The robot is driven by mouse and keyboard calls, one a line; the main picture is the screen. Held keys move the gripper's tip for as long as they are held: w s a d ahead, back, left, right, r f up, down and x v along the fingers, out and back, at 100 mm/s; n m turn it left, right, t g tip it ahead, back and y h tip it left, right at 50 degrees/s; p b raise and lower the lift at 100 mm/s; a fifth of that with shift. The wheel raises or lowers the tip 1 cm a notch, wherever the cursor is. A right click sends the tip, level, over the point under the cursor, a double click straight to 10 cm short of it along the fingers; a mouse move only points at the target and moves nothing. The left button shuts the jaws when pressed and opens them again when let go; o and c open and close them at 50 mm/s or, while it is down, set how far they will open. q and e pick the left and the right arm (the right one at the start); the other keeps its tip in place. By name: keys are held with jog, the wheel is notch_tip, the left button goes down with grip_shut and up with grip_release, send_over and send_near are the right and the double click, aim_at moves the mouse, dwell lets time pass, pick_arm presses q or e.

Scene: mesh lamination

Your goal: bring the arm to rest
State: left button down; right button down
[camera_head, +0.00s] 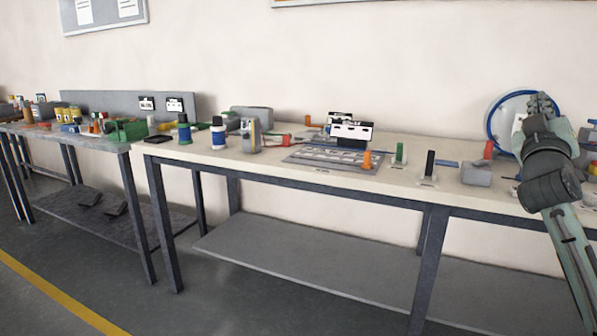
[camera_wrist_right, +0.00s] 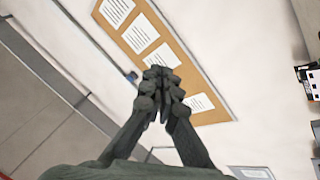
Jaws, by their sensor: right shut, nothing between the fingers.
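My right gripper (camera_head: 541,104) is raised at the right end of the cream worktable (camera_head: 330,193), with its fingers pointing up. In the right wrist view its fingers (camera_wrist_right: 161,85) are together and hold nothing. Behind the fingers in that view are the wall and a brown notice board (camera_wrist_right: 150,38) with white sheets. My right arm (camera_head: 560,215) comes up from the lower right corner and hides part of the table's right end. My left gripper does not show in either view.
On the table stand blue spools (camera_head: 218,134), a grey slotted tray (camera_head: 325,159), an orange piece (camera_head: 367,160), a grey block (camera_head: 476,173) and small upright holders. A blue ring (camera_head: 491,124) is behind my right gripper. A second, grey table (camera_head: 80,137) with several parts stands at left.

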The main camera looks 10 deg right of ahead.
notch_tip(320, 180, down, 16)
jog(key=w+n+g+y, duration=0.2)
jog(key=w+y, duration=0.1)
jog(key=s+a+f+n+g+y, duration=0.15)
jog(key=s+f, duration=0.25)
jog(key=f, duration=0.8)
jog(key=s+a+f+g+y, duration=0.1)
jog(key=s+f+g+y, duration=0.2)
jog(key=f, duration=0.8)
jog(key=s+a+f+n+g, duration=0.1)
jog(key=s+a+f+g, duration=0.3)
jog(key=f, duration=0.8)
jog(key=s+f+g+y, duration=0.2)
jog(key=s+f+g, duration=0.2)
jog(key=s+f, duration=1.35)
jog(key=s+a+f+m+y, duration=0.1)
jog(key=s+a+f+y, duration=0.1)
jog(key=a, duration=0.7)
jog(key=s+a+f+m+y, duration=0.1)
jog(key=a+f, duration=0.1)
jog(key=a, duration=0.8)
jog(key=shift+s+a+f+y, duration=0.15)
jog(key=shift+s+a+y, duration=0.15)
jog(key=shift+s+y, duration=0.1)
